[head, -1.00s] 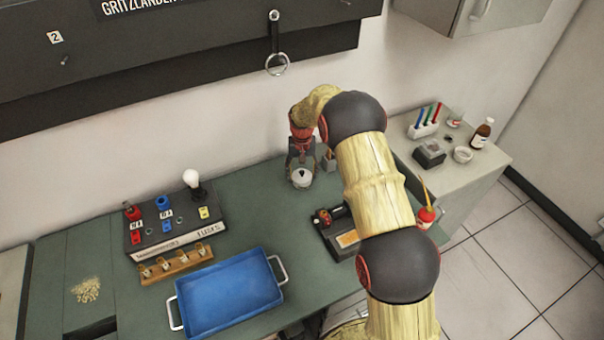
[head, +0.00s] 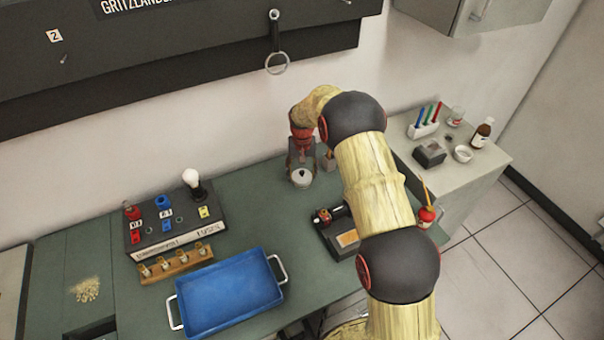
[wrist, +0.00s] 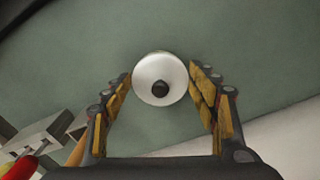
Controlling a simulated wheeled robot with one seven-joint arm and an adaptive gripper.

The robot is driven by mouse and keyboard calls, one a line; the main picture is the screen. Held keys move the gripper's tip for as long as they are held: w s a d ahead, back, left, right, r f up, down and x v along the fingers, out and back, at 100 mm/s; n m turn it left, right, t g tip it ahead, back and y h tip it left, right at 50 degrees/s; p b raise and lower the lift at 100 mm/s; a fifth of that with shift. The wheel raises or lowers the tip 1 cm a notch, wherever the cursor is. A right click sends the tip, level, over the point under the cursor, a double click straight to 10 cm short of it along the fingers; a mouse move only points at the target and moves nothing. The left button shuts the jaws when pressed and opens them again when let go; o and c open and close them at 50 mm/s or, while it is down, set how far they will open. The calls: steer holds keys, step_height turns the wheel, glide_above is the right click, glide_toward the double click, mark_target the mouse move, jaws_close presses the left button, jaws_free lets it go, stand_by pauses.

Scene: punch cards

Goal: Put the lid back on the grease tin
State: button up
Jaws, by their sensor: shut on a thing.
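The round white lid (wrist: 174,72) with its black knob (wrist: 160,88) sits between the fingertips of my gripper (wrist: 161,76) in the wrist view. The gripper is shut on the lid, a finger on either side of it. In the head view my gripper (head: 302,158) reaches down to the pale round grease tin (head: 301,180) on the green bench, near the wall. The dark knob shows at the top there. The tin is mostly hidden under the lid in the wrist view, so I cannot tell whether the lid is fully seated.
A blue tray (head: 228,293) lies at the bench front. A black switch box (head: 175,222) and a wooden rack (head: 175,262) stand to the left. A dark holder (head: 338,234) is near my arm. A grey cabinet (head: 480,166) with a bottle (head: 481,134) stands right.

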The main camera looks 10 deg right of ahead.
steer(key=o, duration=1)
steer(key=shift+o, duration=0.9)
steer(key=o, duration=0.3)
steer(key=shift+r, duration=0.15)
steer(key=shift+r+p, duration=1.7)
steer(key=shift+r, duration=1.7)
steer(key=shift+c, duration=0.2)
jaws_close()
